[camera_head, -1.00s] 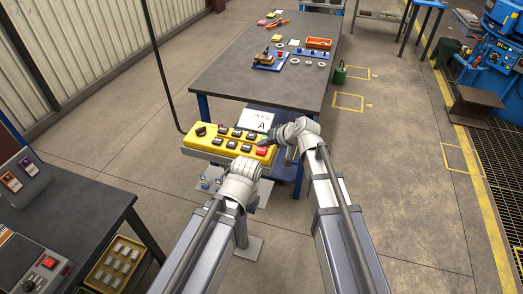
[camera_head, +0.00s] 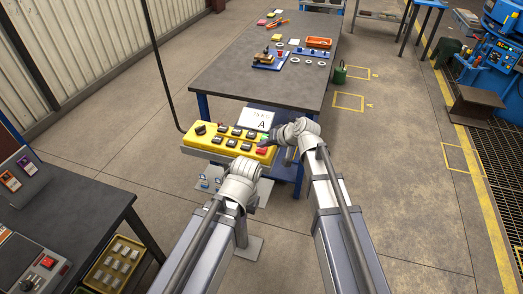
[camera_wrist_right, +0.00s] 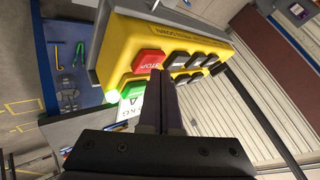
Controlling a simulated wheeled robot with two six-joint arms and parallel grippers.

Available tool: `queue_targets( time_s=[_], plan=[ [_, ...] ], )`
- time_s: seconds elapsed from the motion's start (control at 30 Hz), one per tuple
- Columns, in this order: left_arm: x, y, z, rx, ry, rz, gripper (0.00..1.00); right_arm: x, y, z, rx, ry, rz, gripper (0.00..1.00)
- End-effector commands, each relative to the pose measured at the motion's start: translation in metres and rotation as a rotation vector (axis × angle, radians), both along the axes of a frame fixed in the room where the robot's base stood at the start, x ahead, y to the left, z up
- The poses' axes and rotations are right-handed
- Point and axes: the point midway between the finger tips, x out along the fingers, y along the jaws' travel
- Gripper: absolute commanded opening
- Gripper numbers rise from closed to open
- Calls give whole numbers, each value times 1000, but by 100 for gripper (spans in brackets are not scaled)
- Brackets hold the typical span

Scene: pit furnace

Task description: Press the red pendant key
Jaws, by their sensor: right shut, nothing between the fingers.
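The yellow pendant box (camera_head: 204,146) hangs at a black cable and carries rows of black keys. Its red key (camera_head: 261,150) is at the right end of the near row. In the right wrist view the red key (camera_wrist_right: 149,60), marked STOP, sits beside a green key (camera_wrist_right: 132,93). My right gripper (camera_head: 267,141) is shut and empty at the box's right end. Its fingertips (camera_wrist_right: 160,75) overlap the red key's edge in the wrist view; I cannot tell whether they touch it. My left arm ends in front of the box, and its fingers are hidden.
A dark table (camera_head: 85,215) is at the lower left. The floor to the right of my arms is clear.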

Motion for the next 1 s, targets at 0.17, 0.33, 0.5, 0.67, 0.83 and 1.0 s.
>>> queue_targets(
  time_s=[0.17, 0.33, 0.5, 0.67, 0.83, 1.0],
  plan=[
    [0, 0, 0, 0, 0, 0, 0, 0, 0, 0, 0, 0, 0, 0],
    [0, 0, 0, 0, 0, 0, 0, 0, 0, 0, 0, 0, 0, 0],
    [0, 0, -2, 0, 0, 0, 0, 0, 0, -2, 0, 0, 0, 0],
    [0, 0, -4, 0, 0, 0, 0, 0, 0, -4, 0, 0, 0, 0],
    [0, 0, -6, 0, 0, 0, 0, 0, 0, -6, 0, 0, 0, 0],
    [0, 0, -8, 0, 0, 0, 0, 0, 0, -8, 0, 0, 0, 0]
  ],
)
